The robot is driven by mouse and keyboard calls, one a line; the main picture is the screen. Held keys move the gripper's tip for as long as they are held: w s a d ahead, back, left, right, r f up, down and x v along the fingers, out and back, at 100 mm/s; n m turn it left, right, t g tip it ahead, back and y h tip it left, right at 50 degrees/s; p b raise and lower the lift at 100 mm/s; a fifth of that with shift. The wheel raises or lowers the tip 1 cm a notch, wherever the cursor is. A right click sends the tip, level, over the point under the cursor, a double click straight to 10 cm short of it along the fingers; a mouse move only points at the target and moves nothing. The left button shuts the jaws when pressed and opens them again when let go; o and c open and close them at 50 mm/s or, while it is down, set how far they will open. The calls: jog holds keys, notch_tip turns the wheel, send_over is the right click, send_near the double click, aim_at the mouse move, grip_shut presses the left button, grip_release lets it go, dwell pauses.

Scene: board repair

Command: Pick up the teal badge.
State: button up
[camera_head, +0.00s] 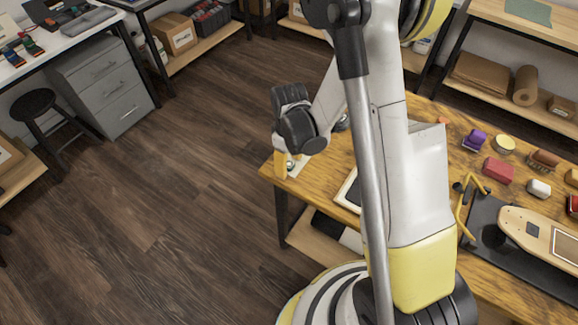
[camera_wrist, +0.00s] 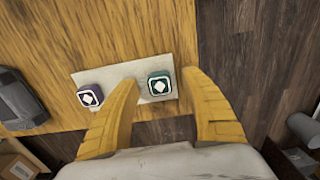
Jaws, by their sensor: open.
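The teal badge (camera_wrist: 159,86) is a small rounded square with a white diamond emblem. In the wrist view it lies on a pale rectangular mat (camera_wrist: 122,73) near the edge of the wooden table. My gripper (camera_wrist: 164,82) is open, with its two yellow fingers pointing toward the table. The badge shows between the fingertips, nearer the left one, and nothing is held. A purple badge (camera_wrist: 90,96) with a similar emblem lies on the same mat to the left. In the head view my gripper (camera_head: 288,174) is over the table's left corner, and the teal badge cannot be made out.
The wooden table (camera_head: 440,105) carries a red block (camera_head: 498,170), a skateboard deck (camera_head: 530,232) and several small items at the right. In the wrist view a dark grey object (camera_wrist: 20,100) lies left of the mat. Open floor (camera_head: 180,180) lies beyond the table edge.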

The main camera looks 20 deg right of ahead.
aim_at(292, 164)
jog(key=c, duration=0.9)
jog(key=shift+o, duration=0.2)
jog(key=shift+r+p, duration=0.3)
jog(key=shift+r, duration=0.2)
jog(key=r, duration=0.1)
jog(key=r+p, duration=0.2)
jog(key=r, duration=0.1)
jog(key=shift+s+d, duration=0.2)
jog(key=shift+d, duration=0.15)
jog(key=s+d+r+p, duration=0.6)
jog(key=d+r, duration=0.2)
jog(key=r, duration=0.2)
jog(key=shift+s+d, duration=0.15)
jog(key=shift+d, duration=0.25)
